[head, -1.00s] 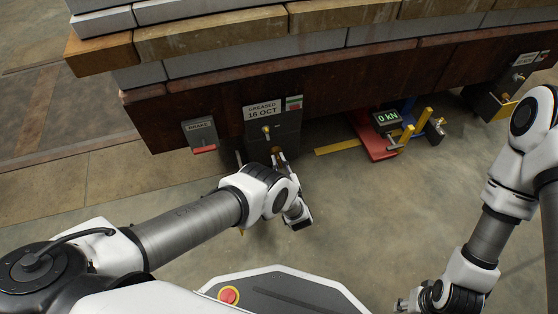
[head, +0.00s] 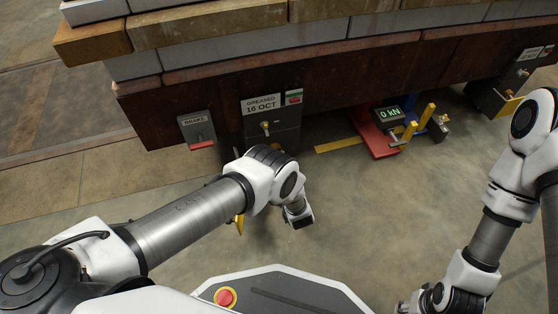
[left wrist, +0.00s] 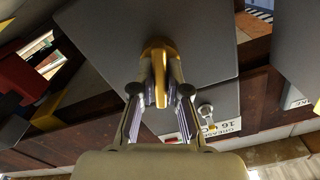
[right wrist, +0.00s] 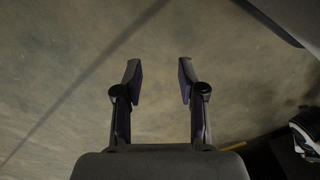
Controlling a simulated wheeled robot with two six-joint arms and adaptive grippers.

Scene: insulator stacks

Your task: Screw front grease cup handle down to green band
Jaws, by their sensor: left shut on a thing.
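The front grease cup handle (left wrist: 158,62) is a brass-yellow piece against a dark grey box face (left wrist: 105,35) in the left wrist view. My left gripper (left wrist: 160,92) is shut on it, a finger on each side. In the head view the left wrist hides that gripper and the handle. I cannot make out a green band. The dark box (head: 284,117) carries a label reading GREASED 16 OCT (head: 262,104) and a small brass fitting (head: 265,126), which also shows in the left wrist view (left wrist: 206,114). My right gripper (right wrist: 160,82) is open and empty above bare floor.
A BRAKE box (head: 197,128) with a red lever is left of the grease box. A red jack (head: 378,140) with a 0 kN display (head: 388,113) stands to the right. A long rusty beam (head: 340,85) under stacked blocks runs above.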

